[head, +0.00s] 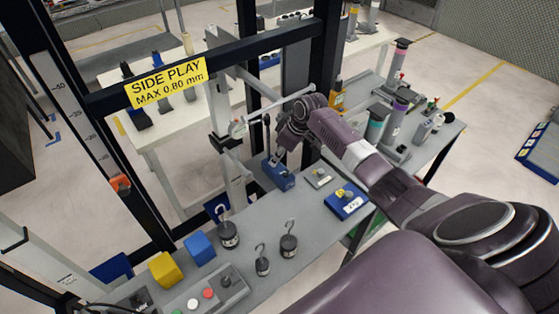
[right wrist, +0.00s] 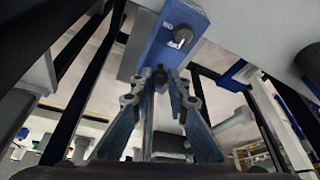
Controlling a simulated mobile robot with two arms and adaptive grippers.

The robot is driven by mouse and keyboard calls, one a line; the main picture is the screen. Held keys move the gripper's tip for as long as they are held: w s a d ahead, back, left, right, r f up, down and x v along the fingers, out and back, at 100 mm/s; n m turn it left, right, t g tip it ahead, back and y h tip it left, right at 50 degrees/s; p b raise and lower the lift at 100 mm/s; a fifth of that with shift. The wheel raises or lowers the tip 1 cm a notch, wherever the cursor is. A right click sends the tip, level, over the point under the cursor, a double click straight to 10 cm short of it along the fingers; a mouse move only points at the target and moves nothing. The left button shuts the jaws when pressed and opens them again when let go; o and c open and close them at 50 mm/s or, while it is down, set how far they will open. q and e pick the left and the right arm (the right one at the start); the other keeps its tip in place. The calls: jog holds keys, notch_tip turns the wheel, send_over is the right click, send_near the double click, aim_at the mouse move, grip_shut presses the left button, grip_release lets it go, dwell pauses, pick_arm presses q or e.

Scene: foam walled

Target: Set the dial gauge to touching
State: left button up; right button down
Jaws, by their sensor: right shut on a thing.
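The dial gauge seems to be the small pale round part (head: 237,129) at the left end of a thin rod, close to the pale upright of the frame; whether it touches is too small to tell. A blue block-shaped base (head: 281,178) stands on the grey bench below, with a dark post rising from it. The base also shows in the right wrist view (right wrist: 165,45), with a metal knob on its face. My right gripper (head: 284,143) is over this base. Its fingers (right wrist: 160,78) are closed around what looks like the stand's post. My left gripper is out of view.
Hooked weights (head: 229,235), yellow (head: 163,268) and blue blocks (head: 200,249) and a button box (head: 208,292) stand on the near bench. A blue-based part (head: 346,203) lies right of the stand. The black frame with a "SIDE PLAY MAX 0.80 mm" sign (head: 166,83) borders the left.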

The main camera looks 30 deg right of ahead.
aim_at(270, 159)
jog(key=w+b, duration=0.1)
jog(key=w, duration=0.2)
jog(key=shift+w+a+f+b, duration=0.1)
jog(key=shift+w+a+b, duration=0.05)
jog(key=shift+w+b, duration=0.25)
jog(key=shift+w, duration=0.25)
jog(key=c, duration=1.8)
grip_release()
jog(key=shift+s, duration=0.1)
jog(key=shift+c, duration=0.2)
jog(key=shift+r, duration=0.25)
jog(key=v, duration=1.1)
jog(key=shift+s+r, duration=0.2)
jog(key=shift+r, duration=0.15)
